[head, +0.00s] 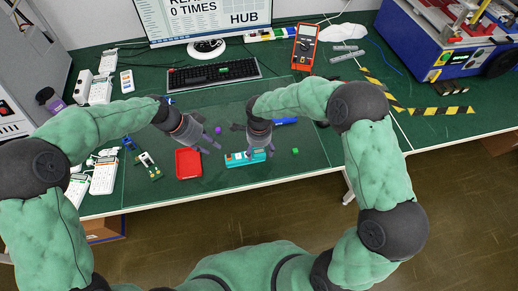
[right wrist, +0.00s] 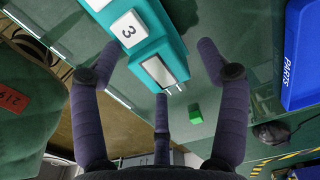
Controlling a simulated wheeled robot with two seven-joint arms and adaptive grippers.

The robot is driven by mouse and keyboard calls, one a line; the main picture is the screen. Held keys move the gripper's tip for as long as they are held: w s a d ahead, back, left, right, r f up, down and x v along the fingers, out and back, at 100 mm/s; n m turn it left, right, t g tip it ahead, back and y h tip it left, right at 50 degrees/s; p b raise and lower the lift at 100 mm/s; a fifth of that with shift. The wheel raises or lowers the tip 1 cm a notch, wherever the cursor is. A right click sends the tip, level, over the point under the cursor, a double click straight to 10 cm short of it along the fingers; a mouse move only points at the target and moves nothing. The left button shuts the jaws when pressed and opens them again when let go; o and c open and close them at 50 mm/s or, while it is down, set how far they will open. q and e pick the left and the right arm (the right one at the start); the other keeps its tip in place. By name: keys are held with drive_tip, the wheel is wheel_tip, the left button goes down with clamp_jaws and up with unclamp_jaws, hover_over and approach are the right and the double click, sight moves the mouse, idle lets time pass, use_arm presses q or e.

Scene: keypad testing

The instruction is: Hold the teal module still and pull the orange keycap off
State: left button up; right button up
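The teal module (head: 235,160) lies on the green mat near the table's front edge. The right wrist view shows one end of the module (right wrist: 143,58), with a white key marked 3 (right wrist: 128,29) and a pale rectangular panel. I cannot make out the orange keycap in either view. My right gripper (head: 258,147) is over the module's right part; in the right wrist view its fingers (right wrist: 158,70) are spread around the module's end, with gaps visible. My left gripper (head: 208,147) is left of the module, fingers apart and empty, above the mat.
A red tray (head: 188,164) sits left of the module. A small green cube (head: 295,151) lies to its right, and a purple piece (head: 218,131) lies near my left gripper. A blue parts bin (right wrist: 303,55) is nearby. A keyboard (head: 212,73) and a red multimeter (head: 304,46) stand further back.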

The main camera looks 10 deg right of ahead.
idle(0.3)
wheel_tip(320, 180, up, 12)
idle(0.5)
idle(0.3)
